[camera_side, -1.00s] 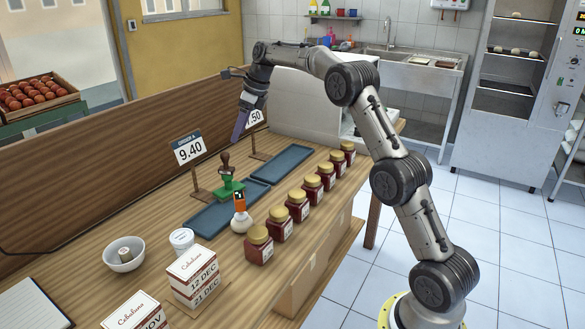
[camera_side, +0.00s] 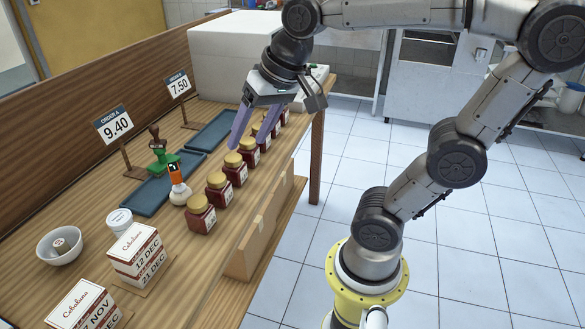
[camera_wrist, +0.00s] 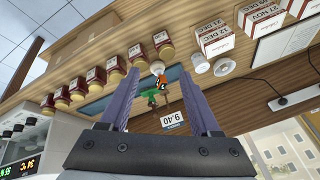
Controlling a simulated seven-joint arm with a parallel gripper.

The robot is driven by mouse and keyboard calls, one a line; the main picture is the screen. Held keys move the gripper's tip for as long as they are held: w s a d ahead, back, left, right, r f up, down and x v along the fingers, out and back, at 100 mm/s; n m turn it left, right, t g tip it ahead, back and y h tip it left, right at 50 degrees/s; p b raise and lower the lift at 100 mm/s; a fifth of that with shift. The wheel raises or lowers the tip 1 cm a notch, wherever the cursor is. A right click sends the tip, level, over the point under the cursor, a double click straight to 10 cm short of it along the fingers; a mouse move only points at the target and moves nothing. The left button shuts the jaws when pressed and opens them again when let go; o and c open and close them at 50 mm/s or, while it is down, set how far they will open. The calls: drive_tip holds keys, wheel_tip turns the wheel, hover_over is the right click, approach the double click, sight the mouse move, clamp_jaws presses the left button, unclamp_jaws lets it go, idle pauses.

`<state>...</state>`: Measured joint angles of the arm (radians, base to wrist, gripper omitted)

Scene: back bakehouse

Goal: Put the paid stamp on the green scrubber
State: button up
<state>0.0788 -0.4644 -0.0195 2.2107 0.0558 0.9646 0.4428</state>
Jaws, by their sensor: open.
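A dark brown stamp handle (camera_side: 155,136) stands upright at a green block (camera_side: 163,162), by the nearer blue tray (camera_side: 146,197). I cannot tell whether the handle rises from the block or stands on or behind it. The green also shows in the wrist view (camera_wrist: 152,93). A white round thing with an orange and black top (camera_side: 176,173) stands just in front and partly covers the tray. My gripper (camera_side: 247,145) is open and empty, pointing down above the jar row, to the right of the green block. In the wrist view, the green lies between my fingers.
A row of red jars with yellow lids (camera_side: 219,187) lines the counter's right edge. Price signs (camera_side: 115,125) stand behind the trays. A second blue tray (camera_side: 212,132) is farther back. A white bowl (camera_side: 60,258), a white tub (camera_side: 120,217) and calendar boxes (camera_side: 137,250) are at the near left.

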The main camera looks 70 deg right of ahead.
drive_tip(key=s+f+n, duration=0.5)
drive_tip(key=s+n, duration=0.1)
drive_tip(key=s, duration=0.2)
drive_tip(key=shift+a+f, duration=0.3)
drive_tip(key=shift+a, duration=0.15)
